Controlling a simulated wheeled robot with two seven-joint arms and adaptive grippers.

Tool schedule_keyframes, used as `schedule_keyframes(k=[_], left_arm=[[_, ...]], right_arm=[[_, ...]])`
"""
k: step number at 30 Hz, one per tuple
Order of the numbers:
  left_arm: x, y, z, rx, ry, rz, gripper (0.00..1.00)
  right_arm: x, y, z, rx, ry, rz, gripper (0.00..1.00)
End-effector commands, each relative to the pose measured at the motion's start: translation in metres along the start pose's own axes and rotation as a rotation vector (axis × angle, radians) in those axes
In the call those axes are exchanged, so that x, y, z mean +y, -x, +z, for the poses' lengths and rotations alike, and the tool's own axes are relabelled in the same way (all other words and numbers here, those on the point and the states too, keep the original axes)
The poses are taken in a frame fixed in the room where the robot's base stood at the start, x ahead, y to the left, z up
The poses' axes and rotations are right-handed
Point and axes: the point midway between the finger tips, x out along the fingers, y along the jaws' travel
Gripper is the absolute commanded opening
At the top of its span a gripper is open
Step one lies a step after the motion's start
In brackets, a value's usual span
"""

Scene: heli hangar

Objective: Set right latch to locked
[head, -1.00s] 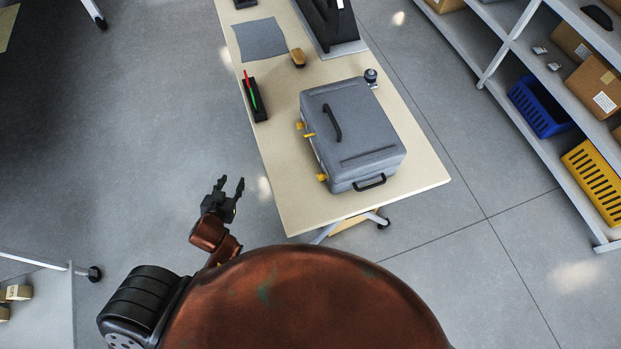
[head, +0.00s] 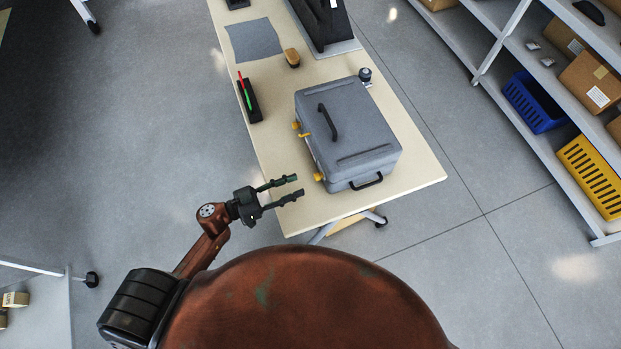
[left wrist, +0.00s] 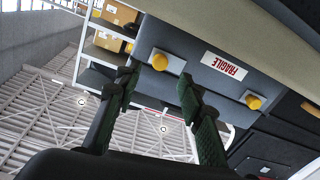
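A grey hard case (head: 345,130) with a black top handle lies on the table, its latch side facing left. The right latch (head: 318,177) is the yellow one at the case's near corner. It also shows as a yellow knob (left wrist: 167,61) in the left wrist view, beside an upside-down FRAGILE label (left wrist: 223,66). Another yellow latch (left wrist: 254,102) shows there, and yellow parts (head: 296,126) sit farther along that side in the head view. I cannot tell the latch's setting. My left gripper (head: 297,186) is open and empty, fingers pointing at the right latch, apart from it. My right gripper is not in view.
The table (head: 415,172) also holds a black holder with red and green pieces (head: 249,101), a brush-like brown object (head: 292,58) and a grey cloth (head: 254,40). Shelves with bins (head: 535,103) stand at the right.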

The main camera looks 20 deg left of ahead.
Motion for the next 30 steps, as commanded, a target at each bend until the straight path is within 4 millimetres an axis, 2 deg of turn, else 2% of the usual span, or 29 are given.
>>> schedule_keyframes(k=[6,12,23,30], left_arm=[[-0.001,-0.036,-0.001,0.004,-0.002,-0.001,0.36],[-0.001,-0.057,0.000,0.003,-0.001,-0.003,0.36],[-0.001,-0.063,-0.001,0.002,-0.001,-0.004,0.36],[-0.001,-0.062,-0.001,0.002,-0.001,-0.004,0.19]], right_arm=[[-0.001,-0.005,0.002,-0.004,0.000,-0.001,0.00],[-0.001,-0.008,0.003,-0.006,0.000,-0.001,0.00],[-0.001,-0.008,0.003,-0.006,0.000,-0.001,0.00],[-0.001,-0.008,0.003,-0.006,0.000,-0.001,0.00]])
